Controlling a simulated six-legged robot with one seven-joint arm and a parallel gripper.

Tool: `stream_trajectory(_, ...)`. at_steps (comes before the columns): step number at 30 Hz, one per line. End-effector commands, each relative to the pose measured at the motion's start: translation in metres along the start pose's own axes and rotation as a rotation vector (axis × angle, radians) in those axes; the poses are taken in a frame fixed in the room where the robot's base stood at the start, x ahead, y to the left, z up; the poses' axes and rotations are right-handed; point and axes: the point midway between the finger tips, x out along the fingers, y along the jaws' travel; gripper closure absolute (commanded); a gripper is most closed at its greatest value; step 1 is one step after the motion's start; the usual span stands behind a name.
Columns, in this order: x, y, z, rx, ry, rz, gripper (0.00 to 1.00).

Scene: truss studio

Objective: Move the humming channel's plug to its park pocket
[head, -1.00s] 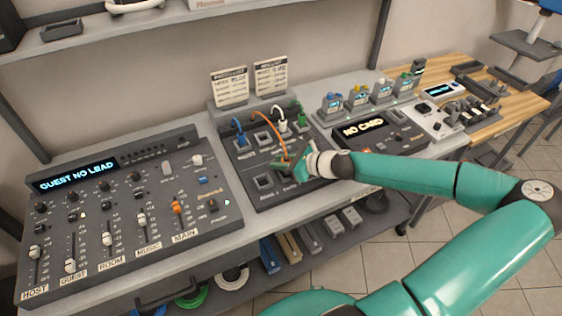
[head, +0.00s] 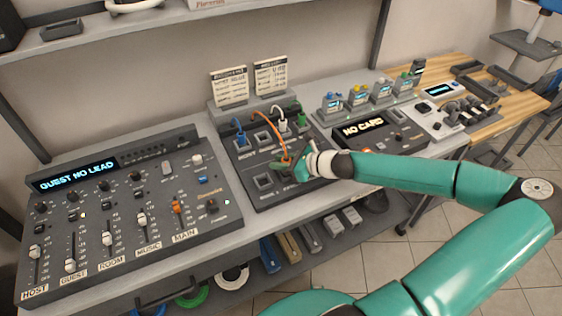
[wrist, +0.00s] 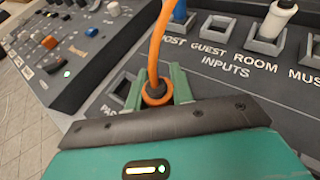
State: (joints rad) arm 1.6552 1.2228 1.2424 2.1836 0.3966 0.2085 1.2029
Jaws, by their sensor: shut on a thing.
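My gripper (head: 284,166) is shut on the orange plug (wrist: 157,92), over the front part of the dark patch panel (head: 241,164). Its green fingers sit on either side of the plug in the wrist view. The orange cable (head: 270,122) arcs back from the plug. A square park pocket (head: 263,182) shows just left of the gripper; a park label is partly hidden by my gripper in the wrist view. The GUEST input (wrist: 217,27) is empty. Whether the plug's lower end is inside a pocket is hidden.
A blue plug (head: 238,134), a white plug (head: 282,121) and a green plug (head: 301,122) stand in the inputs row. The mixer (head: 125,215) reads "GUEST NO LEAD". Two cards (head: 229,87) stand behind the panel. A "NO CARD" recorder (head: 375,138) is at the right.

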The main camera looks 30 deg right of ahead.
Motion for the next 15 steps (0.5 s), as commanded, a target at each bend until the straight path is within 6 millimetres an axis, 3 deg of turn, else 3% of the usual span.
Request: stream_trajectory(15,0.0035,-0.0004,-0.0084,-0.001,0.0,0.0,0.99)
